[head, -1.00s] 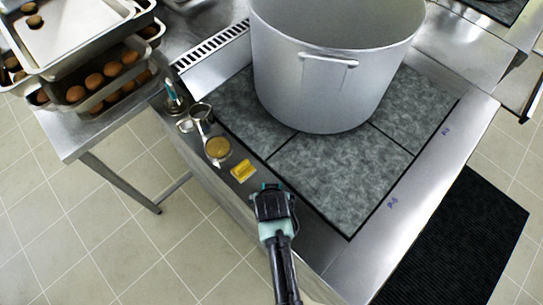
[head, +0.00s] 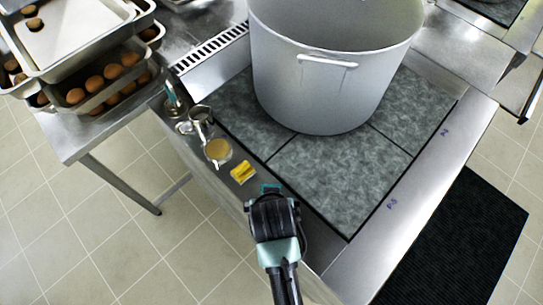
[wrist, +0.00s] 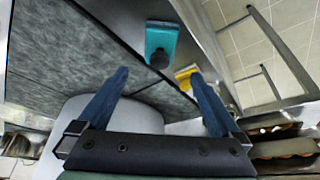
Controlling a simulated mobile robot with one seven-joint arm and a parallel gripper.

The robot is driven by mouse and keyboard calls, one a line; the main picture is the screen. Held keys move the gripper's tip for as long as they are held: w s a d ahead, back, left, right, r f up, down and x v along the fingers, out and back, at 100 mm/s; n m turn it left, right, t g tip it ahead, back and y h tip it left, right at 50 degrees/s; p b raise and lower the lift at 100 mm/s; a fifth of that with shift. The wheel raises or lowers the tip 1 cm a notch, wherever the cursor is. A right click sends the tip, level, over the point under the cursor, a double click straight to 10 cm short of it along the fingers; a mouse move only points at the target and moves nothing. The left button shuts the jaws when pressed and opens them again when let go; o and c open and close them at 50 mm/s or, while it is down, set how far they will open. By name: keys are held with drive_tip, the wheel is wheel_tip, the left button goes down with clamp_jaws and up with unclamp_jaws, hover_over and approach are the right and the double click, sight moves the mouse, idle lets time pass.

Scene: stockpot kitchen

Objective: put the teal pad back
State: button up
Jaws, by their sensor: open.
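The teal pad (wrist: 162,42) lies on the steel front ledge of the stove in the wrist view, with a dark round knob on it. In the head view only a small teal part (head: 271,188) shows just beyond my gripper; the rest is hidden behind it. My gripper (head: 273,205) is over the ledge near the pad. In the wrist view its two blue fingers (wrist: 160,75) are spread apart with nothing between them, and the pad appears beyond the fingertips.
A yellow pad (head: 243,172) lies farther along the ledge, then a round tan-topped container (head: 218,151) and small metal items (head: 199,115). A large pot (head: 325,85) stands on the grey cooktop (head: 340,180). Trays of brown eggs (head: 95,85) stand at left.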

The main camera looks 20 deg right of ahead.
drive_tip(key=shift+s+a+r, duration=0.1)
drive_tip(key=shift+s+r, duration=0.1)
drive_tip(key=shift+r, duration=0.2)
drive_tip(key=w+a+r+n+t, duration=0.1)
drive_tip(key=w+r+t, duration=0.4)
drive_tip(key=r, duration=0.6)
drive_tip(key=w+a+r+t, duration=0.25)
drive_tip(key=w+r, duration=0.45)
drive_tip(key=r, duration=0.5)
drive_tip(key=w+r+n+t, duration=0.1)
drive_tip(key=w+r+t, duration=0.35)
drive_tip(key=r, duration=0.65)
drive_tip(key=s+a+r+n+t, duration=0.1)
drive_tip(key=s+a+r+t, duration=0.1)
drive_tip(key=r, duration=0.9)
drive_tip(key=s+a+r+n+t+y, duration=0.1)
drive_tip(key=s+r+t, duration=0.4)
drive_tip(key=r, duration=0.6)
drive_tip(key=s+a+r+t+y, duration=0.1)
drive_tip(key=s+a+r+t, duration=0.3)
drive_tip(key=r, duration=0.7)
drive_tip(key=shift+s+n, duration=0.4)
